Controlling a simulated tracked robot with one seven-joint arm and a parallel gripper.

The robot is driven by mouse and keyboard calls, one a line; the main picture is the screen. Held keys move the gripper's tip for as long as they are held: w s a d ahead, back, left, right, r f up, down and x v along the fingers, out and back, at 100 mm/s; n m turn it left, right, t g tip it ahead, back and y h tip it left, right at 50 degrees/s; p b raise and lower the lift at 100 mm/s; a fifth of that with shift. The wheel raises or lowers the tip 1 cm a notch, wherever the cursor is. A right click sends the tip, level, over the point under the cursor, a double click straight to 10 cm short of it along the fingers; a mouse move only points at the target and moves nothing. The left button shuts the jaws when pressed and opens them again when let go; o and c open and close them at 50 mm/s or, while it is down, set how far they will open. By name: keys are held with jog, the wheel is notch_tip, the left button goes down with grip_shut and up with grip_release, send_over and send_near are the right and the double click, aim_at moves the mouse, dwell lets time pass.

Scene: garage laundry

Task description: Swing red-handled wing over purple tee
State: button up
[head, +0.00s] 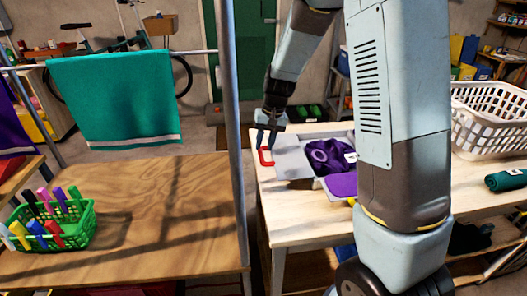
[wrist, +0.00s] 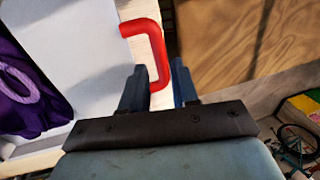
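The red-handled wing (head: 292,160) is a pale grey flap lying flat at the left of the folding board on the right-hand table. Its red handle (head: 266,157) sticks out at its left edge. The purple tee (head: 328,156) with a lighter ring print lies on the board to its right. In the wrist view the tee (wrist: 28,95) is at left, beside the wing (wrist: 80,40). My gripper (head: 266,146) points down at the handle. Its fingers (wrist: 160,85) are apart, with part of the red handle (wrist: 157,45) between them; a gap shows at the right finger.
A purple part with a yellow handle (head: 341,187) lies at the board's front, partly behind my arm. A white laundry basket (head: 490,125) and dark green roll (head: 507,180) are at right. A metal post (head: 236,130) stands left of the table.

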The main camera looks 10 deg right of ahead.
aim_at(262, 154)
jog(key=shift+x, duration=1.8)
grip_shut()
jog(key=shift+d, duration=0.15)
